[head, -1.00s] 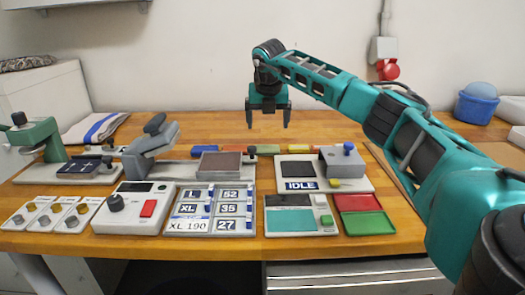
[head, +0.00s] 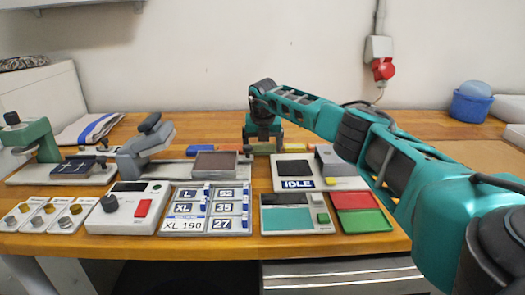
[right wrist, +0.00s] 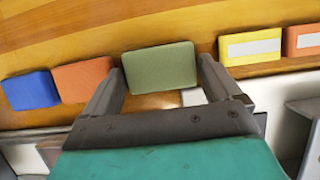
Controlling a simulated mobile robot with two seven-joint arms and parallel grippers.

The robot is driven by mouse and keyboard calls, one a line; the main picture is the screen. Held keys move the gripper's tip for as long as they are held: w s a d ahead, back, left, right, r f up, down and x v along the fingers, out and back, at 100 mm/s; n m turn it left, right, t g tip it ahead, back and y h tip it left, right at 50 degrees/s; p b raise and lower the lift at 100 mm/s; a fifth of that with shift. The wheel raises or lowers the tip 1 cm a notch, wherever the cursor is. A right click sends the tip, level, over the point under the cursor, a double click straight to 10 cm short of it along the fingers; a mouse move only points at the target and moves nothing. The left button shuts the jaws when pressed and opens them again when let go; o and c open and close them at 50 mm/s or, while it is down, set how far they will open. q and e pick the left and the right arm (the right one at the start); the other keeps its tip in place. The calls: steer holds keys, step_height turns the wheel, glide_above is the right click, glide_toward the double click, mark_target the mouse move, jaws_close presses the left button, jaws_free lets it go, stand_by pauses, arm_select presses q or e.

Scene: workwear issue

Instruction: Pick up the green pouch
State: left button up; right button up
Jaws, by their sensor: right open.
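The green pouch (right wrist: 160,67) lies on the wooden table in a row of coloured pouches. In the right wrist view it sits between the two fingertips of my right gripper (right wrist: 160,75), with a finger at each side. In the head view my right gripper (head: 264,146) is low over the row at the back of the table, open, and its fingers flank the green pouch (head: 264,149), which is partly hidden. Whether the fingers touch it cannot be told. My left gripper is in neither view.
An orange pouch (right wrist: 82,78) and a blue pouch (right wrist: 30,90) lie left of the green one. A yellow pouch (right wrist: 250,47) lies to its right.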

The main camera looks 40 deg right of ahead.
mark_target(262, 149)
steer(key=c, duration=0.6)
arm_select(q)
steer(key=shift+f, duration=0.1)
arm_select(e)
steer(key=shift+c, duration=0.5)
steer(key=shift+r, duration=0.1)
arm_select(q)
steer(key=p, duration=0.1)
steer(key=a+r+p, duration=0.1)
steer(key=p, duration=0.1)
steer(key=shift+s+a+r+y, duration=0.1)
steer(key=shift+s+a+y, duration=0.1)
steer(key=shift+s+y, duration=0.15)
arm_select(e)
step_height(262, 149, up, 20)
